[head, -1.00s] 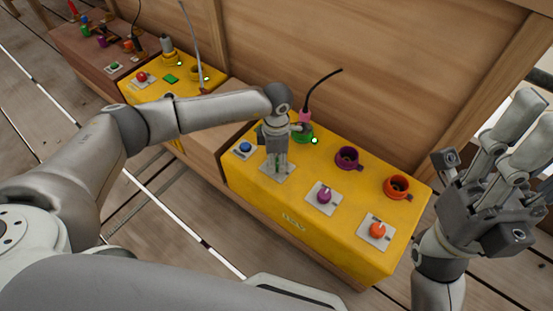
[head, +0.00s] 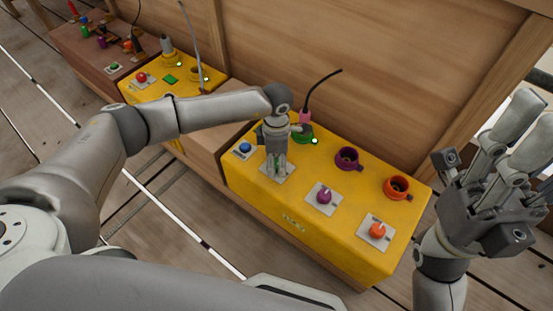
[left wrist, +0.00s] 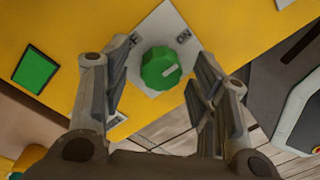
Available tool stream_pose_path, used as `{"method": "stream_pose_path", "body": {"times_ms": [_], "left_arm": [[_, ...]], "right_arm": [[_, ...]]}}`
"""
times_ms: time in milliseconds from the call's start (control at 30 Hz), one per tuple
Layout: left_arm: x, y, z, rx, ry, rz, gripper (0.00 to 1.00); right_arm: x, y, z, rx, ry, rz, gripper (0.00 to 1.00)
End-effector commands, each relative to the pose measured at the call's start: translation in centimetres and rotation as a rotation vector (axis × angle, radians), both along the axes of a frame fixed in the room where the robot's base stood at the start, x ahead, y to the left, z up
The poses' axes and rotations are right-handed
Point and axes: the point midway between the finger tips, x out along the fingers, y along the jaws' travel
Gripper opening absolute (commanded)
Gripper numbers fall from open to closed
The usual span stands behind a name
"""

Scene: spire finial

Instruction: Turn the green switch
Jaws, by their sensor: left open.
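The green switch (left wrist: 160,68) is a round ridged knob on a white plate (left wrist: 158,22) on the yellow console. In the left wrist view its white mark points right and slightly up, below the printed "ON"; the other label is partly covered by a finger. My left gripper (head: 277,172) points down over the plate in the head view and mostly hides the knob. In the left wrist view its open fingers (left wrist: 163,88) stand on either side of the knob, with gaps visible. My right gripper (head: 490,165) is raised at the right, open and empty, away from the console.
The yellow console (head: 290,222) also carries a blue button (head: 243,148), a purple knob (head: 324,196), an orange knob (head: 377,231), and purple (head: 347,158) and orange (head: 397,186) sockets. A pink plug with a black cable (head: 305,117) stands behind my left gripper. A wooden wall rises behind.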

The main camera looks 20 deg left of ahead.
Motion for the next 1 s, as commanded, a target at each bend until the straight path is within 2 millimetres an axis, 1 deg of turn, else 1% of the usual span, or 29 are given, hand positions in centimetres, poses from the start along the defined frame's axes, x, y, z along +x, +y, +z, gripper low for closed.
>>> {"method": "stream_pose_path", "body": {"times_ms": [167,267,367,600,700,833,1000], "left_arm": [[0.0,0.0,0.4,-0.001,0.000,0.000,0.54],[0.1,0.0,1.5,0.000,-0.002,-0.001,0.54],[0.3,0.0,3.4,-0.001,-0.003,-0.002,0.54],[0.5,0.1,8.5,0.000,-0.003,0.000,0.54],[0.5,0.1,10.2,0.000,-0.003,-0.001,0.54],[0.5,0.2,11.5,-0.001,0.000,0.000,0.54],[0.5,0.2,12.0,0.001,0.000,0.000,0.54]], "right_arm": [[0.0,-0.1,0.1,0.010,0.001,-0.003,0.40],[0.0,-0.1,0.1,0.010,0.001,-0.003,0.40],[0.0,-0.1,0.1,0.009,0.001,-0.002,0.40],[0.0,-0.1,0.0,0.008,0.001,-0.002,0.40],[0.0,-0.1,0.0,0.008,0.001,-0.002,0.40],[0.0,-0.1,0.0,0.008,0.001,-0.002,0.40],[0.0,-0.1,0.0,0.008,0.001,-0.002,0.40]]}}
